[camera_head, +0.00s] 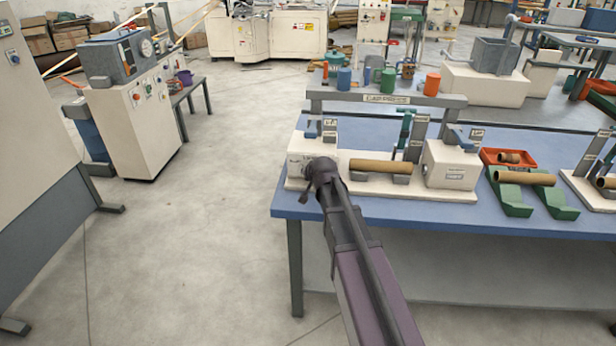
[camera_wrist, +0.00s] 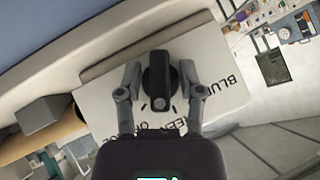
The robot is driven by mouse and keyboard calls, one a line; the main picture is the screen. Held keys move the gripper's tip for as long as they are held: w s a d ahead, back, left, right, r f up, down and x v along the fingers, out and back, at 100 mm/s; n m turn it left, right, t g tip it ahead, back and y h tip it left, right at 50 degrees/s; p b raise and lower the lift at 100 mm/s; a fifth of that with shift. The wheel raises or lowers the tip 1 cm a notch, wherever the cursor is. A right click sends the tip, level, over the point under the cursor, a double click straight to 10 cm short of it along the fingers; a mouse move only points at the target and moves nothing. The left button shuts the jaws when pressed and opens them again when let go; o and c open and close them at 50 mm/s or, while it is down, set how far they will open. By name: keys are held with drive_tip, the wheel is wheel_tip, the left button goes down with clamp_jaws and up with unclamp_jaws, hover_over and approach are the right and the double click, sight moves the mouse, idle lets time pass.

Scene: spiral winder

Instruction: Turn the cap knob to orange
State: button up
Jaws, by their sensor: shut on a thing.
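In the head view my gripper (camera_head: 318,170) is at the left white housing (camera_head: 298,150), hiding the knob.
A brown tube (camera_head: 380,166) lies right of the left housing, before a second white housing (camera_head: 450,165). A raised shelf (camera_head: 390,99) behind holds coloured cups. Green cradles (camera_head: 515,200) and a red tray (camera_head: 490,157) stand to the right. The floor left of the blue table is clear.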

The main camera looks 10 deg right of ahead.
drive_tip(key=m+t+y+b, duration=0.1)
drive_tip(key=m+y+b, duration=0.1)
drive_tip(key=y+b, duration=0.1)
drive_tip(key=shift+w+d+f+t, duration=0.1)
drive_tip(key=shift+f+t, duration=0.05)
drive_tip(key=shift+t, duration=0.25)
drive_tip(key=shift+m+t+y+b, duration=0.5)
drive_tip(key=shift+m+y+b, duration=0.25)
drive_tip(key=shift+b, duration=0.3)
drive_tip(key=shift+w+r, duration=0.1)
drive_tip(key=shift+r, duration=0.1)
clamp_jaws()
drive_tip(key=o, duration=0.8)
unclamp_jaws()
drive_tip(key=shift+s+f, duration=0.1)
drive_tip(key=shift+s, duration=0.1)
